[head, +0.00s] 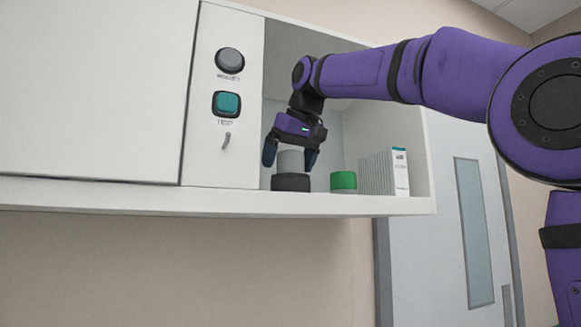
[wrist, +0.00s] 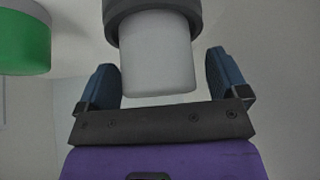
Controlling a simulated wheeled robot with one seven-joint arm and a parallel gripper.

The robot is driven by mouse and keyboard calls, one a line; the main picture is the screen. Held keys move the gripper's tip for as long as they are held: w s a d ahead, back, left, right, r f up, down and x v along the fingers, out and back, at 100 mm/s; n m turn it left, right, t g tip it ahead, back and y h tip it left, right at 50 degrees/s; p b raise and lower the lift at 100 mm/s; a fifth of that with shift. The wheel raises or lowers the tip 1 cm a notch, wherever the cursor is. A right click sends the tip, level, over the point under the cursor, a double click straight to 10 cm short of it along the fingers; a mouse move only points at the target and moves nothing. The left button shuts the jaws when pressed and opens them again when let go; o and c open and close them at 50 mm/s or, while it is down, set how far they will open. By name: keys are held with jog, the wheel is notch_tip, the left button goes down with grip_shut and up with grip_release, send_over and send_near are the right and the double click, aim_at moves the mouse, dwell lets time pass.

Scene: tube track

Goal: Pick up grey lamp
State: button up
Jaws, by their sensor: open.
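The grey lamp (head: 291,162) is a light grey cylinder on a dark round base (head: 291,182), upright on the floor of the open cabinet bay in the head view. In the wrist view the lamp (wrist: 158,55) shows between the two blue fingers, with its dark base (wrist: 150,12) at the top edge. My gripper (head: 290,158) is open and points down over the lamp, one finger on each side.
A green-topped cylinder (head: 343,181) stands just right of the lamp; it also shows in the wrist view (wrist: 25,40). Farther right are white upright boxes or books (head: 385,173). A panel with a grey button (head: 229,60) and a teal button (head: 227,104) is left of the bay.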

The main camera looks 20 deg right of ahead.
jog(key=shift+w+f, duration=0.15)
jog(key=shift+f, duration=0.1)
jog(key=c, duration=1)
jog(key=shift+r, duration=0.1)
